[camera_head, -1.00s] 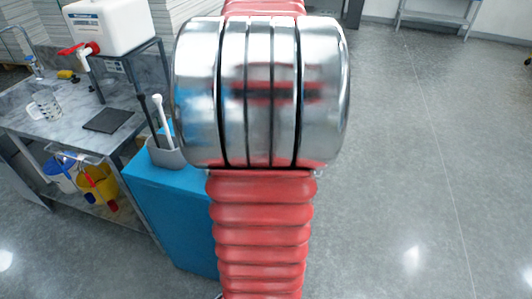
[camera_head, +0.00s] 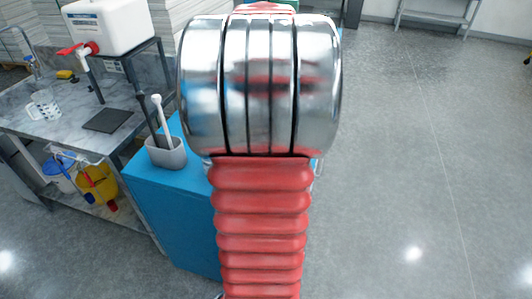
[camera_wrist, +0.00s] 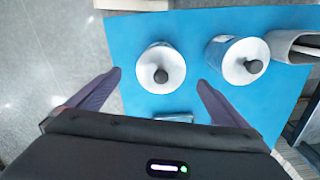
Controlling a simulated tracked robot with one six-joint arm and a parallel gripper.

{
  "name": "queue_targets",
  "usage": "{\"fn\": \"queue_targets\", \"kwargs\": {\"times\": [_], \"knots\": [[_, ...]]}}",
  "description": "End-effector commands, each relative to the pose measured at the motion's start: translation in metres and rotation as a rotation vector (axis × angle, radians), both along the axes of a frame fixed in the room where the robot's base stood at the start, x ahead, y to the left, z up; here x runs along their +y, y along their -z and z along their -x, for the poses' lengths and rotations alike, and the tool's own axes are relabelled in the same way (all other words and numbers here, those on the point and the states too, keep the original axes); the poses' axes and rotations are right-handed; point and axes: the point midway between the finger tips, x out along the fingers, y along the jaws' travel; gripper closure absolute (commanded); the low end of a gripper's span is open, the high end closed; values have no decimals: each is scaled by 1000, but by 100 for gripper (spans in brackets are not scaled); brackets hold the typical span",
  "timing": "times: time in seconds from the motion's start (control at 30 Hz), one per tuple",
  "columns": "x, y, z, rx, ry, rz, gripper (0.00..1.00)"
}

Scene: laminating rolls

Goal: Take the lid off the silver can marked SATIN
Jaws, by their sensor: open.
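In the wrist view two cans with pale lids and dark round knobs stand on a blue top. One can (camera_wrist: 161,68) is in the middle, beyond and between my fingertips. The other can (camera_wrist: 238,60) is to its right and shows some bluish marking on its side. I cannot read a label on either, so I cannot tell which is SATIN. My gripper (camera_wrist: 160,82) is open and empty, its two dark fingers spread to either side of the middle can, apart from it. In the head view my arm hides the cans.
The blue cabinet (camera_head: 165,215) carries a grey holder (camera_head: 166,153) with two handles, also at the right in the wrist view (camera_wrist: 290,47). A small grey object (camera_wrist: 174,118) lies near the middle can. A marble bench (camera_head: 75,120) with a white tank (camera_head: 108,25) stands left.

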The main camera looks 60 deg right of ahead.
Motion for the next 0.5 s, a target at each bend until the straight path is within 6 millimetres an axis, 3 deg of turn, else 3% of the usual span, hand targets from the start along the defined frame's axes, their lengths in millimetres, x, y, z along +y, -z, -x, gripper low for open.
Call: {"fn": "queue_targets", "kwargs": {"times": [0.3, 0.5], "knots": [[-4, 39, -2, 2, 0, -3, 1], [-4, 50, -2, 0, 1, 0, 1]]}}
